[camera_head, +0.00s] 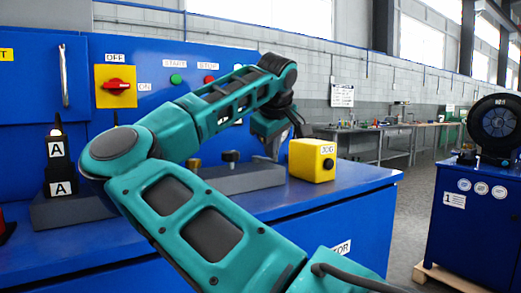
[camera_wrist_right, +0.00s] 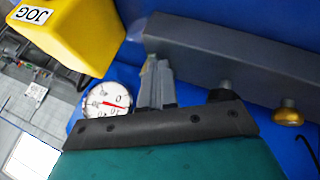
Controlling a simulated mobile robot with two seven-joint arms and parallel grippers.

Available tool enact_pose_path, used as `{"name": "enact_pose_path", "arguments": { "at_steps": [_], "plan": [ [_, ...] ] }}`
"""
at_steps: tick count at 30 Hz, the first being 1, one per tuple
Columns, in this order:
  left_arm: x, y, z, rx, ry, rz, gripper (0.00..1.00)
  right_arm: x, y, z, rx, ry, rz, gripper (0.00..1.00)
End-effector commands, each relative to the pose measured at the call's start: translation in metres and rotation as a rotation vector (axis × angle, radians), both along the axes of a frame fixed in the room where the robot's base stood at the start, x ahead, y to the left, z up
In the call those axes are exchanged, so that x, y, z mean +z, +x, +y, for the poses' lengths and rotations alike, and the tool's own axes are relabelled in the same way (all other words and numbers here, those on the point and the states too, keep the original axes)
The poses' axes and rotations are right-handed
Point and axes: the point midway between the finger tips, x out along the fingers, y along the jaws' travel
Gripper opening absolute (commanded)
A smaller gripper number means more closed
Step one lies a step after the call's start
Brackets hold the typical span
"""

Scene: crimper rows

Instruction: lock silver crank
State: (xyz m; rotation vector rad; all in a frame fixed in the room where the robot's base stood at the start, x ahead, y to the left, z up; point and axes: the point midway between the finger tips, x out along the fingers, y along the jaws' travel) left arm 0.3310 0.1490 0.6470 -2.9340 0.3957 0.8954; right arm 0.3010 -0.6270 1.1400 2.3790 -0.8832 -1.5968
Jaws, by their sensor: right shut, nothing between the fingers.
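I cannot make out a silver crank for certain in either view. In the head view a dark knob (camera_head: 230,157) and a brass knob (camera_head: 193,163) stand at the long grey block (camera_head: 250,179) on the blue bench. The wrist view also shows the brass knob (camera_wrist_right: 288,112), the dark knob (camera_wrist_right: 222,94) and the grey block (camera_wrist_right: 225,65). My right gripper (camera_head: 274,154) is shut and empty, pointing down near the block's right end. Its fingers (camera_wrist_right: 152,68) show in the wrist view, overlapping the block's edge; contact is unclear. My left gripper is not in view.
A yellow JOG box (camera_head: 306,161) stands close right of my right gripper. A white dial gauge (camera_wrist_right: 108,100) is beside the fingers. Behind is a blue panel with a red rotary switch (camera_head: 117,86). Blocks marked A (camera_head: 57,150) stand left. The bench's right end is clear.

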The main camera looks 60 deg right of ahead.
Motion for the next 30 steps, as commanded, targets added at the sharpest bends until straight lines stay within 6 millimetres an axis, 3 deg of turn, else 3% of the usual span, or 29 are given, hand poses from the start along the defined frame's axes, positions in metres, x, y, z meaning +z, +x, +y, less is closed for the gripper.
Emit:
{"name": "enact_pose_path", "arguments": {
  "at_steps": [9, 30],
  "plan": [
    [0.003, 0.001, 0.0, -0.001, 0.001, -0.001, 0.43, 0.001, -0.011, -0.02, 0.255, 0.001, -0.002, 0.0],
    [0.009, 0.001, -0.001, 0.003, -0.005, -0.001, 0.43, 0.001, -0.016, -0.038, 0.243, -0.006, 0.0, 0.0]
  ]
}}
